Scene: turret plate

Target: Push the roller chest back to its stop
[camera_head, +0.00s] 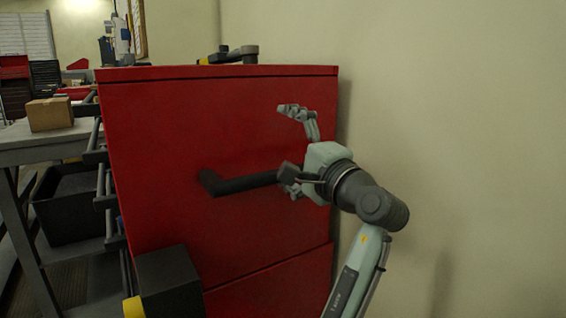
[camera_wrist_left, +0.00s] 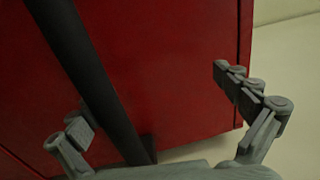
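The red roller chest (camera_head: 160,130) stands upright beside the cream wall, its side panel facing me. A black handle bar (camera_head: 245,184) sticks out from that panel; it also crosses the left wrist view as a dark bar (camera_wrist_left: 90,75). My left gripper (camera_head: 288,143) is open in front of the chest's side, near the handle's right end. In the left wrist view the bar passes between the spread fingers (camera_wrist_left: 155,98), closer to the left finger. I cannot tell whether a finger touches it. The chest's stop cannot be made out. My right gripper is not in view.
A workbench (camera_head: 35,150) with a cardboard box (camera_head: 50,114) stands to the left. A dark bin (camera_head: 75,208) sits under it. A black-and-yellow tool (camera_head: 232,55) lies on the chest top. The wall (camera_head: 460,130) runs close along the right.

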